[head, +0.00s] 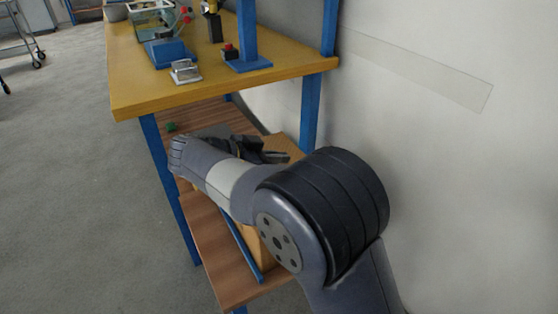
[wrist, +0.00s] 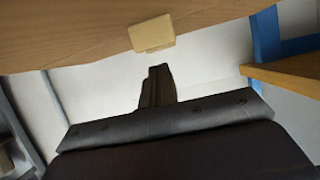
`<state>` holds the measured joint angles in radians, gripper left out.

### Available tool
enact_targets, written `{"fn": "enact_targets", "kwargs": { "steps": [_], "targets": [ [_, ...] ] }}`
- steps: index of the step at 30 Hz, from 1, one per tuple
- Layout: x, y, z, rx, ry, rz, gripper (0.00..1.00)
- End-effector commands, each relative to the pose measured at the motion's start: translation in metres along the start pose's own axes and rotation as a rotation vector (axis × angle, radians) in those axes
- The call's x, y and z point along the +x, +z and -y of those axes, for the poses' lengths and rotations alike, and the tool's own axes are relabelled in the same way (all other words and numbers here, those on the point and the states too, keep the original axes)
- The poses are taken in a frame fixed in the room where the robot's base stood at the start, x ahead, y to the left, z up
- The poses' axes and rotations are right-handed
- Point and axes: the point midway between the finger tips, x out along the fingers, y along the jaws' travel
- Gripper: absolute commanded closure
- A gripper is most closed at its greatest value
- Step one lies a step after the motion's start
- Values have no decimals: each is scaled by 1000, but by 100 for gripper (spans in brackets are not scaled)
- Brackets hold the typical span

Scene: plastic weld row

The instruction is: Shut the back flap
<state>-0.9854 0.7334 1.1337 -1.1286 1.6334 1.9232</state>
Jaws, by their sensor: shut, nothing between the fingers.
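My gripper (head: 268,156) is a dark shape past my forearm in the head view, over the lower shelf. In the wrist view my gripper (wrist: 157,75) has its fingers together, with nothing between them. A tan box (head: 262,252) stands on the shelf, mostly hidden behind my arm. A tan panel (head: 285,147) shows just beyond the gripper; it may be a flap, but I cannot tell which. In the wrist view a wide brown surface (wrist: 80,35) crosses the top, with a small tan block (wrist: 152,34) at its edge, apart from the fingertips.
The yellow bench top (head: 215,85) overhangs the brown lower shelf (head: 225,265). Blue legs (head: 172,180) stand at its corners. A blue bar (head: 242,248) lies near the box. A small green object (head: 171,127) sits on the shelf. A pale wall (head: 440,150) is at right.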

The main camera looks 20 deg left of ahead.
Motion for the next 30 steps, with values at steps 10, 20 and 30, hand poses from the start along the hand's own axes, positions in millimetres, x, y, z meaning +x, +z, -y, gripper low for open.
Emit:
{"fn": "enact_targets", "kwargs": {
  "steps": [10,20,30],
  "targets": [
    [9,17,7,-1,1,1,100],
    [11,24,8,-7,3,5,100],
    [11,26,7,-13,3,5,100]
  ]
}}
